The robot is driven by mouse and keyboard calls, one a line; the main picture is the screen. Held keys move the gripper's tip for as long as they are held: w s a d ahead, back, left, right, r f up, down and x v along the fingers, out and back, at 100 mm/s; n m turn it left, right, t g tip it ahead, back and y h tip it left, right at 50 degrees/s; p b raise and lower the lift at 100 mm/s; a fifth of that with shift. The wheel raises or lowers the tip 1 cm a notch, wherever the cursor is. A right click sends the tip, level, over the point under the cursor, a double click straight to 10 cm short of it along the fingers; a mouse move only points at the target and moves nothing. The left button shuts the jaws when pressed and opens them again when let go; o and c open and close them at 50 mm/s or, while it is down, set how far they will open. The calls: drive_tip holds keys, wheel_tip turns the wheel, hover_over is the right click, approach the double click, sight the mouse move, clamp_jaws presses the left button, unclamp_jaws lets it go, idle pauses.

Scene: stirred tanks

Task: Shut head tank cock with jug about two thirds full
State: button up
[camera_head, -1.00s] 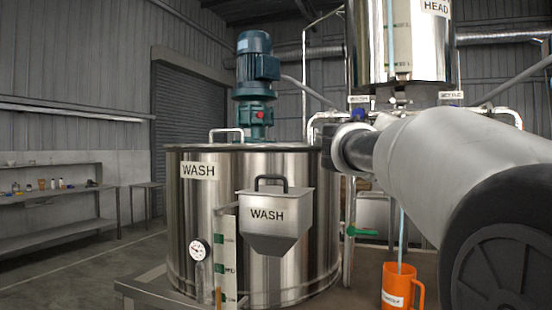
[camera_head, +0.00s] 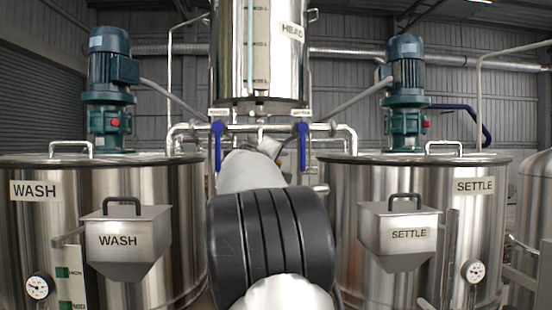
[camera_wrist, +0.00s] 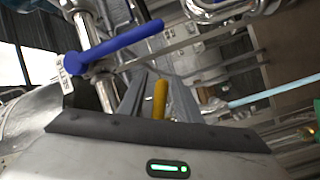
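The head tank (camera_head: 285,60) stands at top centre in the head view, with a sight glass on its front. My arm covers the middle below it, so its cock and outlet are hidden there. In the wrist view a yellow lever (camera_wrist: 160,98) stands between the two grey fingers of my gripper (camera_wrist: 158,92). I cannot tell whether they press on it. A pale blue stream (camera_wrist: 270,94) runs to the right in the tilted wrist view. The jug is not clearly visible now, and its level cannot be seen.
A blue lever (camera_wrist: 115,48) on a pipe lies close to my fingers. In the head view, blue levers hang at left (camera_head: 218,145) and right (camera_head: 303,145). The wash tank (camera_head: 165,215) and settle tank (camera_head: 340,215) flank my arm.

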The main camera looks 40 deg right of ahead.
clamp_jaws()
drive_tip(key=shift+f+b, duration=0.1)
drive_tip(key=shift+b, duration=0.65)
wheel_tip(320, 180, up, 3)
drive_tip(key=n+t+b, duration=0.1)
drive_tip(key=n+b, duration=0.1)
drive_tip(key=n+t+h+b, duration=0.1)
drive_tip(key=n+b, duration=0.2)
drive_tip(key=shift+d+n, duration=0.1)
drive_tip(key=shift+n, duration=0.2)
unclamp_jaws()
drive_tip(key=shift+s, duration=0.1)
